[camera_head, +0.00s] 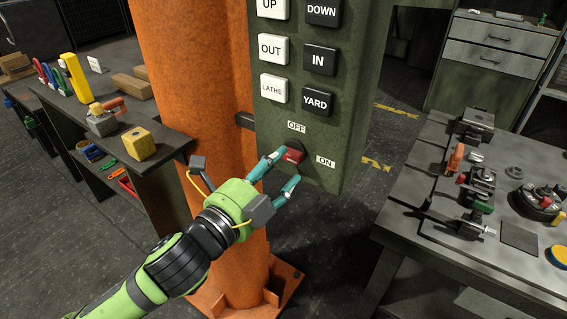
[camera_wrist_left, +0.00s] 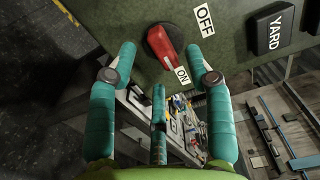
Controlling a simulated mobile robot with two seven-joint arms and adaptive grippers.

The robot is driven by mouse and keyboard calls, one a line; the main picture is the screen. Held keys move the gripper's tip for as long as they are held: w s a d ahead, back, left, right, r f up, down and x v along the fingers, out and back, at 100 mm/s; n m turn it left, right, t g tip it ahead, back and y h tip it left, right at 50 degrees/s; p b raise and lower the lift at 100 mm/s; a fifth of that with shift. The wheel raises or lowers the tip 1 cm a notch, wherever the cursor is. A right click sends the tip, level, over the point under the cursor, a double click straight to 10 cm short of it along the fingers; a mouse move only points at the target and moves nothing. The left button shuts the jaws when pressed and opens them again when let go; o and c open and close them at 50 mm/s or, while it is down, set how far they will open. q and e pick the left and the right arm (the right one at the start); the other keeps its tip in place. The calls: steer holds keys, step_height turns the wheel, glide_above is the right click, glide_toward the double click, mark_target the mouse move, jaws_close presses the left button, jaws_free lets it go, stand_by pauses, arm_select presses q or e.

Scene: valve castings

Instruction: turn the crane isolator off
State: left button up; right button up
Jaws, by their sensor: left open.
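The crane isolator is a red handle (camera_head: 294,154) on a dark round base, low on the green control panel (camera_head: 340,100). The OFF label (camera_head: 296,127) is above it and the ON label (camera_head: 325,161) is to its right. In the left wrist view the red handle (camera_wrist_left: 172,50) points toward the ON label (camera_wrist_left: 182,75), and the OFF label (camera_wrist_left: 205,20) is at upper right. My left gripper (camera_head: 286,167) is open, its teal fingers at either side of the handle. In the left wrist view the gripper (camera_wrist_left: 160,60) shows a gap between fingers and handle. My right gripper is out of view.
Above are the UP, DOWN, OUT, IN, LATHE and YARD buttons (camera_head: 316,102). An orange column (camera_head: 185,70) stands left of the panel. A bench with valve castings (camera_head: 477,190) is at right, and a shelf with tools (camera_head: 100,120) at left.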

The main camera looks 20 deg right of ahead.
arm_select(q)
steer(key=shift+x, duration=0.95)
steer(key=shift+w, duration=0.15)
steer(key=shift+d, duration=0.1)
jaws_close()
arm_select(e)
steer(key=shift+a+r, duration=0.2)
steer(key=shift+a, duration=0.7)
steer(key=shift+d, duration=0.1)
